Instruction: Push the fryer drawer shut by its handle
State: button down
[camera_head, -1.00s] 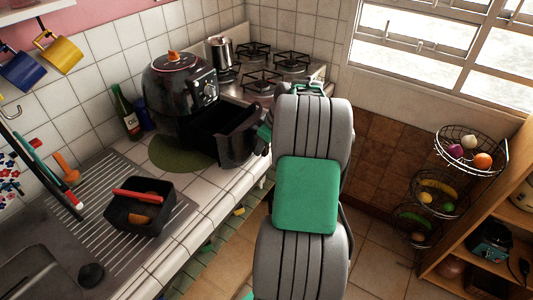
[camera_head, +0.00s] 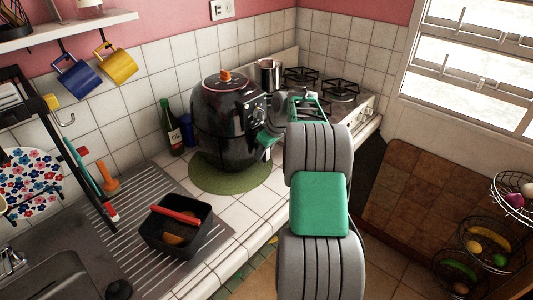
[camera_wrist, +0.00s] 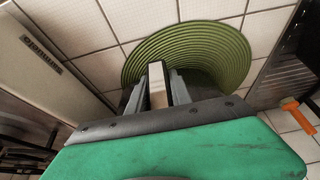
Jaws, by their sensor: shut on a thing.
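The black air fryer (camera_head: 222,120) stands on a round green mat (camera_head: 215,180) on the tiled counter. Its drawer sits in the body, and no open basket shows in the head view. My gripper (camera_head: 261,141) is at the drawer front, on the fryer's right side. In the wrist view my gripper (camera_wrist: 158,88) is shut on the drawer handle (camera_wrist: 157,84), a pale bar between the two fingers. The green mat (camera_wrist: 205,38) shows behind them. In the head view the handle is hidden by my gripper, and I cannot tell whether a thin gap remains.
The stove (camera_head: 330,92) with a metal pot (camera_head: 268,74) is behind my arm at the right. A green oil bottle (camera_head: 170,130) stands left of the fryer. A black basket (camera_head: 176,238) with food and red tongs sits on the drainboard. Wire fruit baskets (camera_head: 484,240) are at far right.

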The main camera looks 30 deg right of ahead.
jog(key=shift+w+r, duration=0.25)
jog(key=c, duration=1.6)
grip_release()
jog(key=shift+a, duration=0.1)
jog(key=shift+o, duration=0.8)
jog(key=shift+w+a+f, duration=0.1)
jog(key=shift+w+f, duration=0.05)
jog(key=shift+w, duration=0.15)
jog(key=shift+o, duration=1.4)
jog(key=shift+s, duration=0.1)
jog(key=shift+f, duration=0.1)
jog(key=shift+s, duration=0.1)
